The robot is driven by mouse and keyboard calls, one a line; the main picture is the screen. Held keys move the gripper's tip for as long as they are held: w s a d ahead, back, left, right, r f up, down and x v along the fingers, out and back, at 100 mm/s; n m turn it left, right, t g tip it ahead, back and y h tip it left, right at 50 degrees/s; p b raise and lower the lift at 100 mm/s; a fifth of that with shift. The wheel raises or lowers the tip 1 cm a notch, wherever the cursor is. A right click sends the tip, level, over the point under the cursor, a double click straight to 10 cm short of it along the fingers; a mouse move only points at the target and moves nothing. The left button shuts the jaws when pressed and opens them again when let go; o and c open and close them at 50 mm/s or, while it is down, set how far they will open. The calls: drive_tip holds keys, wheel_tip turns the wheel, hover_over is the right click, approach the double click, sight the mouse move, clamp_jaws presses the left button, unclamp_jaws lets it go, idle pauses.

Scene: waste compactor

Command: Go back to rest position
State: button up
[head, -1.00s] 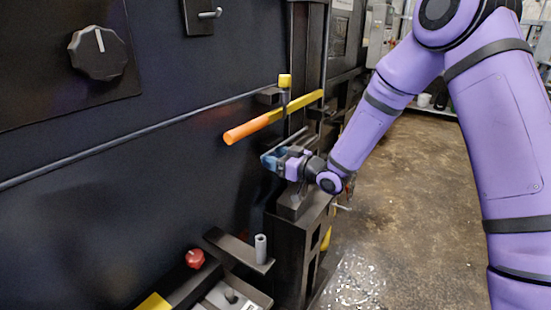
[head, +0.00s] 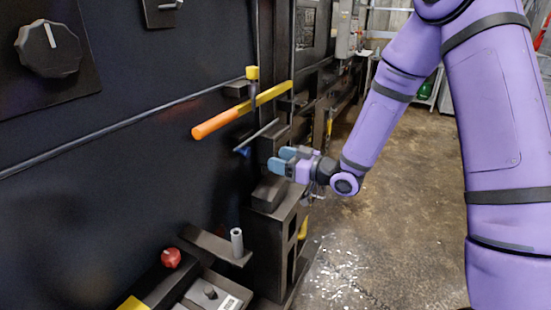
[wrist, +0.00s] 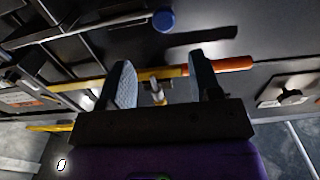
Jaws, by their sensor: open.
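My gripper (head: 283,161) is in the middle of the head view, held in the air in front of the black machine. Its two blue-grey fingers are apart with nothing between them. My purple arm comes down to it from the upper right. In the wrist view my gripper (wrist: 160,88) also shows open, with a gap between the fingers. The yellow bar with an orange handle (head: 215,124) runs behind it on the machine, apart from the fingers. In the wrist view the orange handle (wrist: 222,64) lies beyond the right finger.
A thin rod with a blue end (head: 243,151) sticks out close behind my gripper; its blue knob also shows in the wrist view (wrist: 163,20). A dark post (head: 270,235) stands below. A red knob (head: 171,258) and black dial (head: 48,48) are at left. Floor at right (head: 400,200) is clear.

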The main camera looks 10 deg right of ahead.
drive_tip(key=s+d+r+m+h, duration=0.3)
drive_tip(key=s+d+r+h, duration=0.1)
drive_tip(key=d+r+h, duration=0.3)
drive_tip(key=s+d+r+m+h, duration=0.2)
drive_tip(key=s+d+r+h, duration=0.1)
drive_tip(key=d+r+h, duration=0.35)
drive_tip(key=s+d+r+m+g, duration=0.1)
drive_tip(key=s+r+m+g, duration=0.1)
drive_tip(key=s, duration=1.1)
drive_tip(key=s+d+r+m+g, duration=0.2)
drive_tip(key=s+m+g, duration=0.1)
drive_tip(key=s, duration=0.9)
drive_tip(key=shift+s+r+g+h, duration=0.35)
drive_tip(key=shift+r+g, duration=0.05)
drive_tip(key=shift+c, duration=0.5)
